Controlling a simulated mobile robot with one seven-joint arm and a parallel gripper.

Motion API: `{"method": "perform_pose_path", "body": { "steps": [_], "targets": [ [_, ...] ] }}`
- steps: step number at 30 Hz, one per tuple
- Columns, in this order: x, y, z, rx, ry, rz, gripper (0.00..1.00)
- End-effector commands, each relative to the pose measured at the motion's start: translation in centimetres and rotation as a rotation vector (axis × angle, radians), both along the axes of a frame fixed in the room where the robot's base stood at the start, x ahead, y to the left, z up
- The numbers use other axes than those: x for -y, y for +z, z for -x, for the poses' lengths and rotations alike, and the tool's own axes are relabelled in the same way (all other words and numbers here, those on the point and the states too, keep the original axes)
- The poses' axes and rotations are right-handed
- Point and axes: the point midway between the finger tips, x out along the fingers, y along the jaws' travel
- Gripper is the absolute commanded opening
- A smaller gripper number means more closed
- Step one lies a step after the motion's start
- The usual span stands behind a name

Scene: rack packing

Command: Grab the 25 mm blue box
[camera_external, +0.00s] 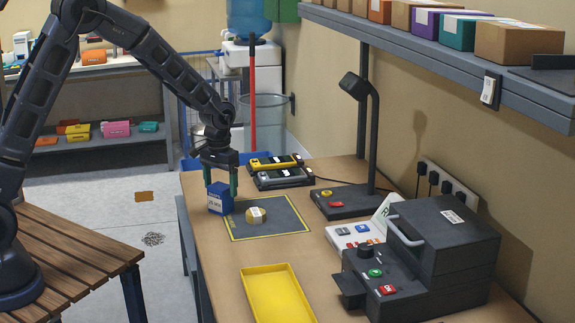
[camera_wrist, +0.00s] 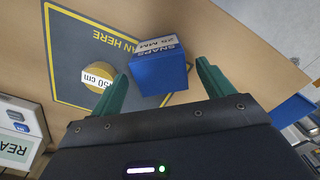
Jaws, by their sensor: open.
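My gripper (camera_external: 221,184) is just above and behind the box, pointing down. In the wrist view its two green fingers (camera_wrist: 160,82) are spread, with the box between and beyond them, nearer the left finger. I cannot tell whether a finger touches it. A yellow roll marked "50 cm" (camera_external: 256,215) lies on the mat beside the box.
Scanner-like yellow and grey devices (camera_external: 280,170) lie behind the mat. A yellow tray (camera_external: 275,295) is at the bench front. A black lamp (camera_external: 350,195) and a dark machine (camera_external: 430,260) stand to the right, below a shelf of boxes (camera_external: 440,40).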

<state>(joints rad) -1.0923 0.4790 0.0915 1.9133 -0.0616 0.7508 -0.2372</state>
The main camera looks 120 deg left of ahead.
Motion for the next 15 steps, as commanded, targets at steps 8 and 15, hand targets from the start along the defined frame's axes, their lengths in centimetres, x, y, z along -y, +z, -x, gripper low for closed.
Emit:
{"method": "perform_pose_path", "body": {
  "steps": [8, 15],
  "targets": [
    [0.1, -3.7, 0.2, -0.001, 0.000, 0.002, 0.80],
    [0.1, -4.5, 0.1, 0.000, 0.000, 0.001, 0.80]
  ]
}}
